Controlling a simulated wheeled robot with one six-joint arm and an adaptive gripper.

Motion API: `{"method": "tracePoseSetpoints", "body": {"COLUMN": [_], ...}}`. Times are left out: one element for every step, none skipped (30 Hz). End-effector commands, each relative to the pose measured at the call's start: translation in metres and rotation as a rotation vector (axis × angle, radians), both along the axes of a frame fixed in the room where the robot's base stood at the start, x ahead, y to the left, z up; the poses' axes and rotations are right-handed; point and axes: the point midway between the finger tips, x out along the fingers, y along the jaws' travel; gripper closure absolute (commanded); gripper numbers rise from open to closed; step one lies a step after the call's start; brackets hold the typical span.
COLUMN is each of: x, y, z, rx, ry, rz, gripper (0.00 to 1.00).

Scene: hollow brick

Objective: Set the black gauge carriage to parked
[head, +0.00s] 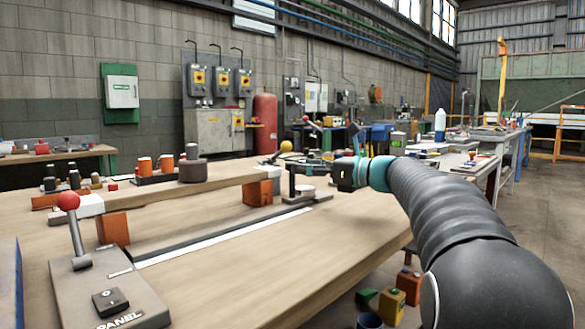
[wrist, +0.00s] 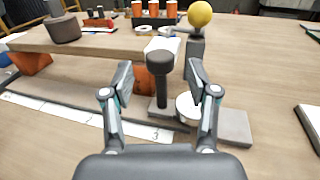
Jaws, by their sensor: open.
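A dark post with a round cap (wrist: 160,66), which looks like the black gauge carriage, stands upright at the right end of a dark rail (wrist: 75,88). A white scale strip (wrist: 95,116) runs along the rail, and the post is near its 3 mark. My gripper (wrist: 160,82) is open, with one finger on each side of the post in the wrist picture. I cannot tell whether either finger touches it. No parked label is readable.
A white round piece (wrist: 187,108) and a grey plate (wrist: 234,127) lie right of the post. Behind stand a yellow ball knob (wrist: 199,14) and a raised wooden beam (head: 225,178) on orange blocks. A red-knobbed lever panel (head: 108,290) is at front left. The front tabletop is clear.

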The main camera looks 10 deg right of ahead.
Motion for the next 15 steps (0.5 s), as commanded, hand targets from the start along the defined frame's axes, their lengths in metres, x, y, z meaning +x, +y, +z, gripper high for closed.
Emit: {"method": "tracePoseSetpoints", "body": {"x": [0.006,0.008,0.012,0.015,0.017,0.020,0.022,0.024,0.025,0.026,0.027,0.027,0.028,0.028,0.028], "y": [0.007,0.011,0.015,0.018,0.020,0.023,0.025,0.027,0.029,0.030,0.030,0.031,0.031,0.032,0.032], "z": [-0.001,-0.001,0.000,-0.001,-0.001,-0.001,-0.001,0.000,0.000,0.000,0.000,0.000,0.000,0.000,0.000], "rx": [0.000,-0.001,-0.001,-0.001,-0.001,-0.001,-0.001,-0.001,-0.001,-0.001,-0.001,-0.001,-0.001,-0.001,-0.001], "ry": [0.000,-0.001,-0.001,-0.001,-0.001,-0.001,-0.001,-0.001,-0.001,-0.001,0.000,0.000,0.000,0.000,0.000], "rz": [0.003,0.003,0.002,0.002,0.002,0.001,0.001,0.001,0.000,0.000,0.000,0.000,0.000,-0.001,-0.001], "gripper": [0.41,0.41,0.41,0.41,0.41,0.41,0.41,0.41,0.41,0.41,0.41,0.41,0.41,0.41,0.41]}}
